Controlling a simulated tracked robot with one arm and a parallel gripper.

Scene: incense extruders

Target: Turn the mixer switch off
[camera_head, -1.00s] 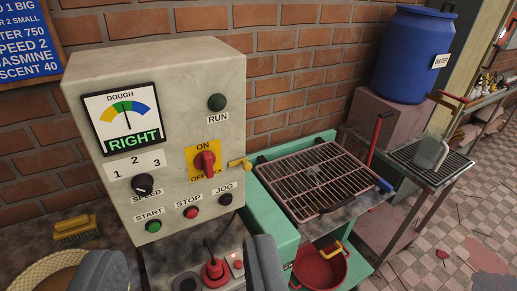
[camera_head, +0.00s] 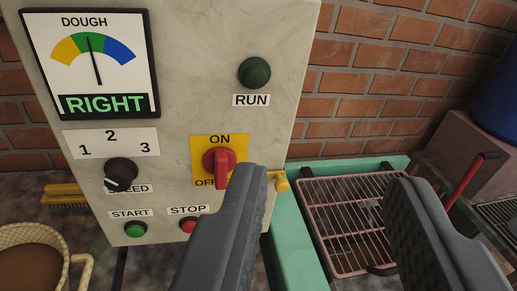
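The mixer switch (camera_head: 219,164) is a red rotary knob on a yellow plate on the front of the pale control box (camera_head: 180,60). Its handle stands about upright, in line with the ON label above. The OFF label at lower left is partly covered. My gripper (camera_head: 328,178) is open and empty, its two dark grey fingers wide apart. The left fingertip is just right of and below the switch in the picture; I cannot tell whether it touches. The right finger is over the rack. The JOG button is hidden behind the left finger.
A wire rack (camera_head: 345,215) lies to the right.

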